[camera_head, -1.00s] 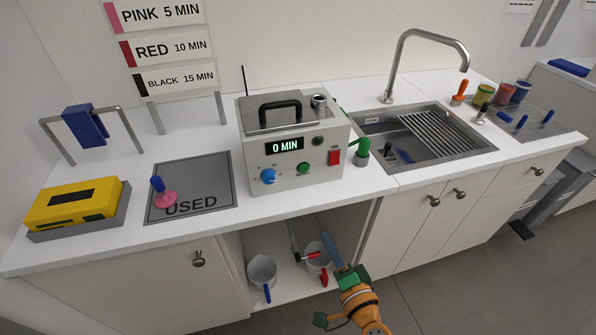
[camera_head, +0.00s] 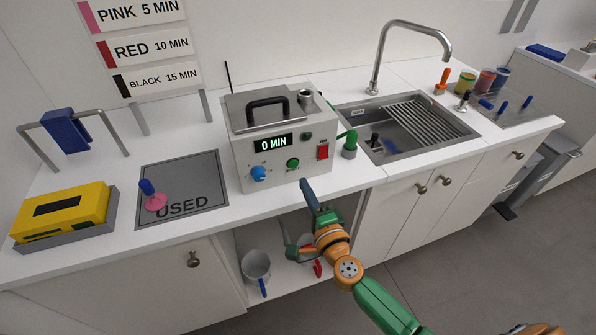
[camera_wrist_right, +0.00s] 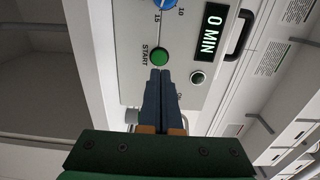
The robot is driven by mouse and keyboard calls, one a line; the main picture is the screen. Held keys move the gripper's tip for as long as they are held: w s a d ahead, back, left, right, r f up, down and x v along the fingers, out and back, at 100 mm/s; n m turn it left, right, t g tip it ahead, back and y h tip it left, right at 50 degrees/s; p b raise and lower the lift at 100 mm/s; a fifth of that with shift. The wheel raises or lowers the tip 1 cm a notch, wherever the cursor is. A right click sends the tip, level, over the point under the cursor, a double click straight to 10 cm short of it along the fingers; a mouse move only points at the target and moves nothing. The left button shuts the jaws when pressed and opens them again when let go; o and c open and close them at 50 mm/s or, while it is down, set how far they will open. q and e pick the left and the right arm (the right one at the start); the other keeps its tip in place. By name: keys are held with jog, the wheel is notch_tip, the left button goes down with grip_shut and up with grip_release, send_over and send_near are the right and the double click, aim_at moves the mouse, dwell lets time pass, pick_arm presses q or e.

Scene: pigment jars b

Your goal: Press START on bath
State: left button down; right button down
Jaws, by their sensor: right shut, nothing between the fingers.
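The bath (camera_head: 276,146) is a grey box with a black top handle on the counter, and its display reads 0 MIN. Its round green START button (camera_head: 293,164) sits on the front panel, between a blue knob (camera_head: 258,173) and a red switch (camera_head: 323,151). In the right wrist view the START button (camera_wrist_right: 159,56) shows just beyond the fingertips, with its label beside it. My right gripper (camera_head: 305,184) is shut and empty, in front of and below the panel. The fingertips (camera_wrist_right: 159,74) look close to the button; I cannot tell whether they touch. My left gripper is not in view.
A grey USED mat (camera_head: 212,190) with a pink-and-blue item lies left of the bath. A sink (camera_head: 384,155) is on the right. A white pot (camera_head: 256,264) stands on the open shelf below. A yellow box (camera_head: 62,215) is at the far left.

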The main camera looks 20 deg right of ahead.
aim_at(294, 165)
jog(key=w+b, duration=0.1)
jog(key=w, duration=0.4)
jog(key=shift+w+a, duration=0.15)
jog(key=shift+w, duration=0.2)
jog(key=shift+w, duration=0.1)
